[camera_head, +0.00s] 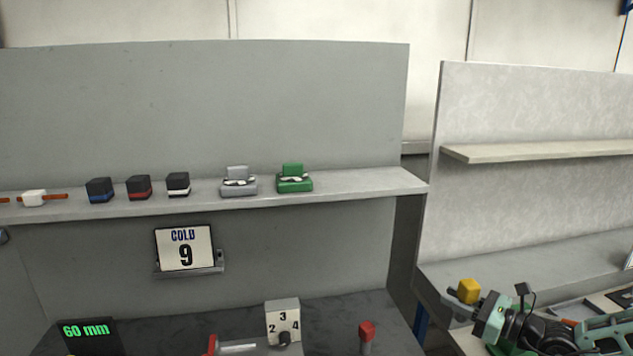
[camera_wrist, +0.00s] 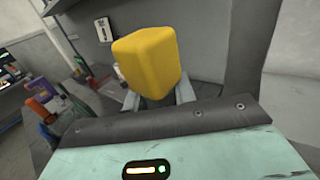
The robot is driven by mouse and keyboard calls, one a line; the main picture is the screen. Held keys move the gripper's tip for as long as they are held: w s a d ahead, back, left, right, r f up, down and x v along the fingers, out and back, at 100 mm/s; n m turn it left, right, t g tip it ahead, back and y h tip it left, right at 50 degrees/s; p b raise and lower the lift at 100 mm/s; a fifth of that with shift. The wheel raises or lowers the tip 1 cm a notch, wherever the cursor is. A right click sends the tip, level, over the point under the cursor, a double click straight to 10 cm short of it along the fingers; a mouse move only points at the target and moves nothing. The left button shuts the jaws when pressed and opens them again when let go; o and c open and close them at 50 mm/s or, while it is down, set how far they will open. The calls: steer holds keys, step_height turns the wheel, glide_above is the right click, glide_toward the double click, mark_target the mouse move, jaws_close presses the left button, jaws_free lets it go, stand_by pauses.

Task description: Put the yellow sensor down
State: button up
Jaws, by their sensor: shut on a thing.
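The yellow sensor (camera_head: 468,291) is a small rounded yellow block at the lower right of the head view. It fills the upper middle of the wrist view (camera_wrist: 147,58). My gripper (camera_head: 477,298) is shut on it, with the fingers (camera_wrist: 158,98) around its lower part. The sensor shows in front of the right bench's near left corner in the head view. I cannot tell whether it touches any surface.
A shelf (camera_head: 350,186) on the left holds dark blocks (camera_head: 139,187), a grey piece (camera_head: 238,182) and a green piece (camera_head: 294,180). Below are a "COLD 9" sign (camera_head: 185,247), a dial box (camera_head: 283,322) and a "60 mm" display (camera_head: 88,337). The right shelf (camera_head: 550,151) is bare.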

steer(key=s+f+m+t+h+b, duration=0.3)
steer(key=s+m+t+h+b, duration=0.1)
steer(key=s+m+h+b, duration=0.1)
steer(key=s+h+b, duration=0.1)
steer(key=h+b, duration=0.1)
steer(key=shift+d+m+t+h+b, duration=0.3)
steer(key=shift+d+m+h+b, duration=0.05)
steer(key=shift+d+m+h, duration=0.05)
steer(key=shift+a+r, duration=0.1)
